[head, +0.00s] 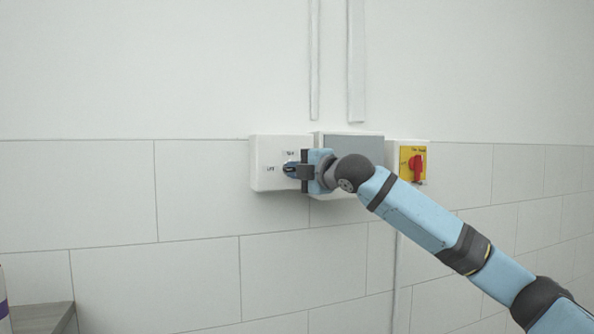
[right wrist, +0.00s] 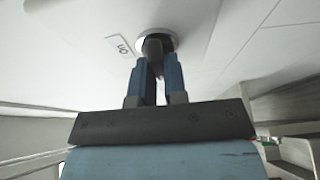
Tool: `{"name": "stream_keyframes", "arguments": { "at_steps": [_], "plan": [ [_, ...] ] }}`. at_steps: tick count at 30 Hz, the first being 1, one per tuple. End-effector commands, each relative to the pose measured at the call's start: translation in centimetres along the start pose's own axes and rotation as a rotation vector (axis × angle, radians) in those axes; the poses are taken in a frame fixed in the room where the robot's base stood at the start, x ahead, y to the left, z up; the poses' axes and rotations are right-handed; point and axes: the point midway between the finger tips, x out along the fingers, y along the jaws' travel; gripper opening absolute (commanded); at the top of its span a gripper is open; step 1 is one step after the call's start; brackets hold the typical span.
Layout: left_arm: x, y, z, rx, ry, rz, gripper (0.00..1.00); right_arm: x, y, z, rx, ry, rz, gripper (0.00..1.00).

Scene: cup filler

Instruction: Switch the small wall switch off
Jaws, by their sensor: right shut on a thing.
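The small wall switch (head: 262,180) is a white box on the tiled wall, with a label above its knob and an "OFF" label left of it. My right gripper (head: 291,170) reaches it from the right and covers most of the knob. In the right wrist view, my gripper's blue fingers (right wrist: 158,72) are shut on the dark switch knob (right wrist: 153,45), which sits in a pale round ring. An "ON" label (right wrist: 123,47) lies beside it. The knob's exact angle is hard to tell. My left gripper is not in view.
A larger box with a grey cover (head: 352,146) adjoins the switch on the right. Conduits run up the wall. A counter corner (head: 40,316) shows at bottom left.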

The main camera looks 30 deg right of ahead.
Motion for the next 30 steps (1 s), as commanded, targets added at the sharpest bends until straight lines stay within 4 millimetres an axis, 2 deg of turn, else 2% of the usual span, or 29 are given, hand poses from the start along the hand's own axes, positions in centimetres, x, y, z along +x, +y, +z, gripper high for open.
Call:
{"name": "stream_keyframes", "arguments": {
  "at_steps": [12, 13, 16, 25, 30],
  "plan": [
    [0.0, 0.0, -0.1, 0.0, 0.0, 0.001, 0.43, -0.1, 0.3, 0.1, -0.01, -0.003, 0.002, 0.0],
    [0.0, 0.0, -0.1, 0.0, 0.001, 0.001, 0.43, -0.1, 0.3, 0.1, -0.01, -0.003, 0.003, 0.15],
    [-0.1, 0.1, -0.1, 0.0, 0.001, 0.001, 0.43, -0.1, 0.3, 0.1, -0.009, -0.003, 0.002, 0.38],
    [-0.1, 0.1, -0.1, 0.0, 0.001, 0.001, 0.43, -0.2, 0.1, 0.1, -0.008, -0.001, 0.0, 0.38],
    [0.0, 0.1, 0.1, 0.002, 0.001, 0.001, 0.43, -1.9, 0.1, 0.1, -0.011, -0.003, 0.0, 0.38]
  ]
}}
